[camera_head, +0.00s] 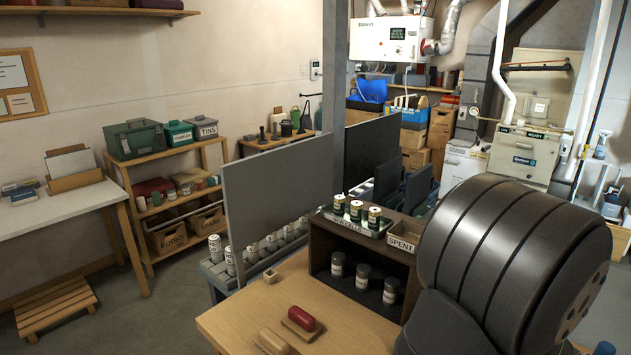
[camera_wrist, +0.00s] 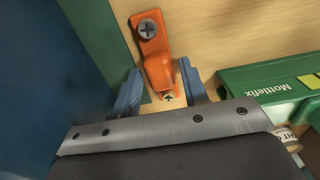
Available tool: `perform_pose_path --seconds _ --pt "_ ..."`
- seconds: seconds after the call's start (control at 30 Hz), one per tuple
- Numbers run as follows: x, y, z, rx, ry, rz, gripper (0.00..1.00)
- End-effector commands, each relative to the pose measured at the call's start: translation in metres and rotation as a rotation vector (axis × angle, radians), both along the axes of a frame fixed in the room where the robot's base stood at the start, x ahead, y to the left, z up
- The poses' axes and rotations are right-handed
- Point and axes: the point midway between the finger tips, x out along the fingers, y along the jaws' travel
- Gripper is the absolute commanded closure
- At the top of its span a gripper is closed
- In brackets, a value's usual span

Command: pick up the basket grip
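My gripper (camera_wrist: 160,88) has two blue fingers, one on each side of the lower end of this piece. The fingers are apart, and they do not look closed on it. Contact is hard to judge. In the head view, my large dark arm covers the right side, and the gripper and orange piece are not seen.
A green box marked Mottlefix (camera_wrist: 270,92) lies close to the right of my gripper. A dark blue surface (camera_wrist: 40,80) fills the left of the wrist view. In the head view, a wooden table (camera_head: 245,318) holds a red-topped block (camera_head: 301,318) and a dark shelf box (camera_head: 330,240) with cans.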

Motion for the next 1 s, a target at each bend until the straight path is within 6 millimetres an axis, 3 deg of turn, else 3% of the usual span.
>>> perform_pose_path --seconds 0.03,0.17,0.2,0.3,0.33,1.0 --pt "0.0 0.0 0.0 0.0 0.0 0.0 0.7" --pt "0.0 0.0 0.0 0.0 0.0 0.0 0.96" --pt "0.0 0.0 0.0 0.0 0.0 0.0 0.75" --pt "0.0 0.0 0.0 0.0 0.0 0.0 0.95" --pt "0.0 0.0 0.0 0.0 0.0 0.0 0.97" --pt "0.0 0.0 0.016 -0.001 0.0 0.0 0.97"
